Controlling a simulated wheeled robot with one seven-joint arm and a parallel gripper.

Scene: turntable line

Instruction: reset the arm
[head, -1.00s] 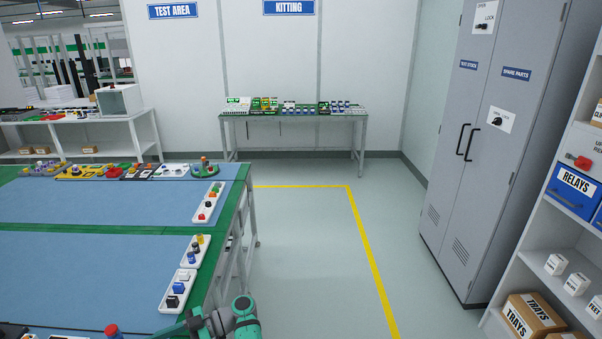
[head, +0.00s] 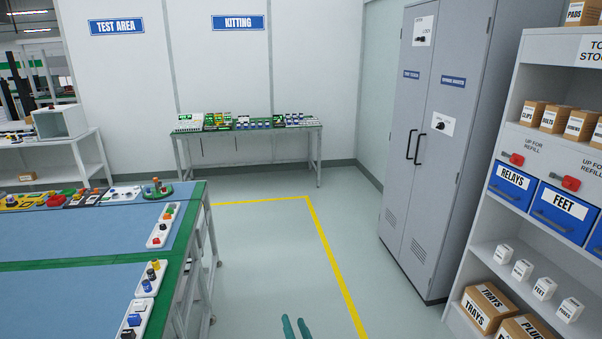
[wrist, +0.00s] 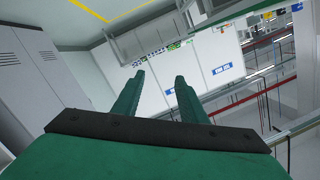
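My gripper (wrist: 158,85) is open in the wrist view, with two green fingers apart and nothing between them. Past the fingers the wrist view shows the room tilted, with the back wall and the kitting table. In the head view only the green fingertips (head: 295,327) show at the bottom edge, over the bare floor right of the blue-topped workbench (head: 75,225). The rest of my arm is out of the head view.
A grey cabinet (head: 430,150) stands shut on the right. Beside it is a white shelf unit (head: 497,215) with boxes and blue bins. A kitting table (head: 250,130) stands at the back wall. The floor (head: 262,235) between bench and cabinet is clear, marked by a yellow line.

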